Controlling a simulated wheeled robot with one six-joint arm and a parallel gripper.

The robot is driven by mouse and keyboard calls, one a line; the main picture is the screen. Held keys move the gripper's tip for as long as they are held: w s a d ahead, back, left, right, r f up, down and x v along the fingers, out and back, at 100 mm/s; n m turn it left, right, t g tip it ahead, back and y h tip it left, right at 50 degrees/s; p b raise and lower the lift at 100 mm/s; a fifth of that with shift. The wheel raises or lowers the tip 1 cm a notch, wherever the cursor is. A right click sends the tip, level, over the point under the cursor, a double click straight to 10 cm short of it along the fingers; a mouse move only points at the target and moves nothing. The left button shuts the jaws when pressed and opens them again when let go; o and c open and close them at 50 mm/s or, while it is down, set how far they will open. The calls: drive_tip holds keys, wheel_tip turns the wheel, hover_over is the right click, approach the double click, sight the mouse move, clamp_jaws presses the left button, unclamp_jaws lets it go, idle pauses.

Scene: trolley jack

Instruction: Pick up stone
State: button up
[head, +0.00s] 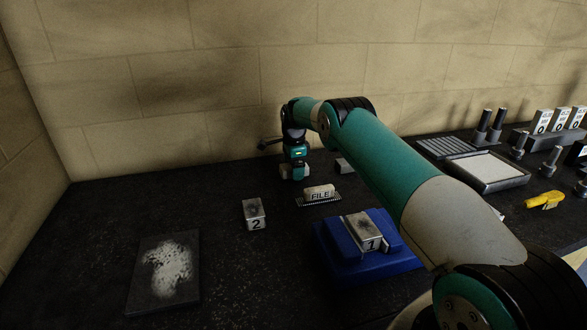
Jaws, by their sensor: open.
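My gripper (294,176) is open at the end of my arm, low over the dark bench near the back wall. A small pale block shows right at its fingers; I cannot tell whether it is part of the gripper or a separate thing. Nothing in view is labelled as the stone. A small plain grey block (345,165), possibly the stone, lies right of the gripper, partly hidden by my arm. A pale block marked FILE (319,193) sits on a ridged dark pad, in front and to the right of the gripper.
A block marked 2 (254,214) stands left of centre. A block marked 1 (363,231) sits in a blue holder (340,268). A dark plate with white powder (163,271) lies front left. A tray (487,171), bolts and a yellow tool (545,200) are at right.

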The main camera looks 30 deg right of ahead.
drive_tip(key=c, duration=1.1)
drive_tip(key=shift+r, duration=0.1)
wheel_tip(320, 180, up, 20)
drive_tip(key=shift+p, duration=0.7)
